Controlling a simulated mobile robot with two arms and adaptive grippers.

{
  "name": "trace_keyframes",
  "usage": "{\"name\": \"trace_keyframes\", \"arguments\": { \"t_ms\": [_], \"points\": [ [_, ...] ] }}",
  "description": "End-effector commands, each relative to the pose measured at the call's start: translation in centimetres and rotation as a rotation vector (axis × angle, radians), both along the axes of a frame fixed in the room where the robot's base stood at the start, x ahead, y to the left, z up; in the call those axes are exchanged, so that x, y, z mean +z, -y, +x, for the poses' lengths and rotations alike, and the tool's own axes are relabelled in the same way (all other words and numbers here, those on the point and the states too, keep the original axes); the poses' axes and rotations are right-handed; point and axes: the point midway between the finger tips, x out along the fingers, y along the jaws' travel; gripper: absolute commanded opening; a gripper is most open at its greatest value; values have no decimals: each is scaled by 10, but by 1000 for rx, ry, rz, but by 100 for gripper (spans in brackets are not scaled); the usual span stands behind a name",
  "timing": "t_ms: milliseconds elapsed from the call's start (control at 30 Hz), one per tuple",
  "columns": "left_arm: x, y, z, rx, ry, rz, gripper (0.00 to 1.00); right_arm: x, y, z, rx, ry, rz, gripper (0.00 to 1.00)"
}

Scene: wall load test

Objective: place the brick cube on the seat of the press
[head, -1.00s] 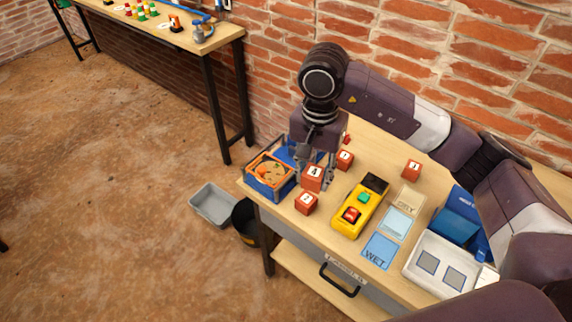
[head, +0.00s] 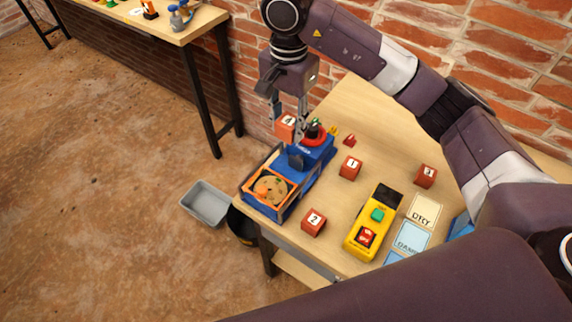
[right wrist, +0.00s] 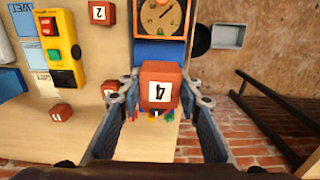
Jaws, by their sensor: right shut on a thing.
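The brick cube marked 4 (head: 285,126) is in my right gripper (head: 289,117), shut on it and holding it up beside the press. In the right wrist view the cube (right wrist: 160,88) sits between the two fingers. The press (head: 313,152) is blue, with an orange-framed round dial (head: 270,187) at its front, at the left end of the table. Its blue body also shows behind the cube in the right wrist view (right wrist: 160,50). A red ring with a dark top (head: 314,134) is at its back. I cannot make out the seat clearly. My left gripper is not in view.
Brick cubes marked 2 (head: 313,222), 1 (head: 349,167) and 3 (head: 426,176) stand on the table (head: 385,137). A yellow control box (head: 371,222) with green and red buttons lies near DRY and DAMP cards (head: 425,211). A grey bin (head: 205,204) stands on the floor.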

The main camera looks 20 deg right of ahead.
Motion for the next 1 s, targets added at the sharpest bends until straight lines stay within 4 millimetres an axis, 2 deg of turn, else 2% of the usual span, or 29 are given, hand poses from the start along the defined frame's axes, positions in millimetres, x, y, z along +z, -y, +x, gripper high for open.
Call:
{"name": "trace_keyframes", "arguments": {
  "t_ms": [33,100,200,300,400,533,633,900,1000],
  "points": [
    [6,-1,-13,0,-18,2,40,-13,0,-2,0,-8,0,0],
    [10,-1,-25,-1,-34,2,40,-33,0,-2,-1,-9,0,0],
    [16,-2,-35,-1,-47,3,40,-60,1,-2,-1,-9,-2,0],
    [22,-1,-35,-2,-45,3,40,-85,0,-3,1,-7,-1,0],
    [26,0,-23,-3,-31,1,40,-105,0,-1,0,-4,0,0],
    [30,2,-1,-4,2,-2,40,-121,0,0,-1,-1,-1,0],
    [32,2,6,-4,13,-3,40,-126,0,0,0,-1,1,0],
    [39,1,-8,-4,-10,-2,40,-161,0,-1,-1,-3,0,0],
    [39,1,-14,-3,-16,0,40,-168,0,0,0,0,0,0]
  ]
}}
